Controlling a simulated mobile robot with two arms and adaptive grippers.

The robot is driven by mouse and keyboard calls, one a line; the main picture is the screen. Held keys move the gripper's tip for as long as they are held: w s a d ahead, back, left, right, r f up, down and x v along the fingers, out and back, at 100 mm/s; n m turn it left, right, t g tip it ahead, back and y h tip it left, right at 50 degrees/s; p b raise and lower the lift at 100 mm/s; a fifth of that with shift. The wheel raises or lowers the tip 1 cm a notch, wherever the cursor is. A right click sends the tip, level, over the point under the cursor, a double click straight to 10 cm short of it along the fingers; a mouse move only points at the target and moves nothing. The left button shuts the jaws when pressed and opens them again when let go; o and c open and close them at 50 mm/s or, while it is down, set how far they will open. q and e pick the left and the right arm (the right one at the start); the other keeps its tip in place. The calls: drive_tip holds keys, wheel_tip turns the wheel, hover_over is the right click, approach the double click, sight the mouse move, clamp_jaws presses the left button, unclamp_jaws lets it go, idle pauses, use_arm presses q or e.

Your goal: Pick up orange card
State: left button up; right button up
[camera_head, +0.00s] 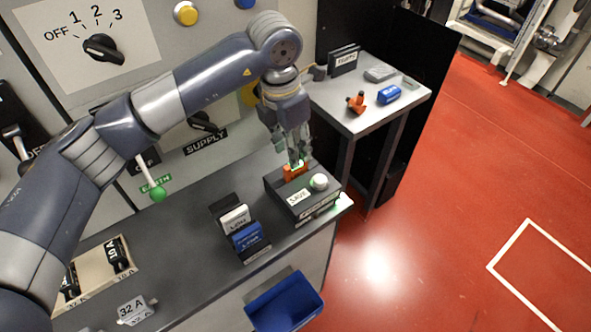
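The orange card (293,173) stands in the top of a dark box with a white "SAVE" label, on the grey counter. Only part of it shows, low between or behind the fingers. My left gripper (297,160) points down over the box, its fingertips at the card. Whether the fingers are closed on it or just around it is too small to tell. My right gripper is not in view.
The dark box (309,207) has a round white button (319,182). A holder with white and blue cards (247,239) stands left of it. A blue bin (285,303) hangs below the counter edge. A side table (329,97) holds small items. A green-tipped lever (157,194) sticks out from the panel.

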sight(296, 173)
use_arm(q)
drive_tip(key=shift+f, duration=0.35)
drive_tip(key=f, duration=0.1)
drive_tip(key=f+p, duration=0.1)
drive_tip(key=f, duration=0.1)
drive_tip(key=f+p, duration=0.1)
drive_tip(key=shift+w+d+f, duration=0.15)
drive_tip(key=shift+d+f, duration=0.2)
drive_tip(key=shift+d, duration=0.05)
drive_tip(key=shift+f, duration=0.35)
clamp_jaws()
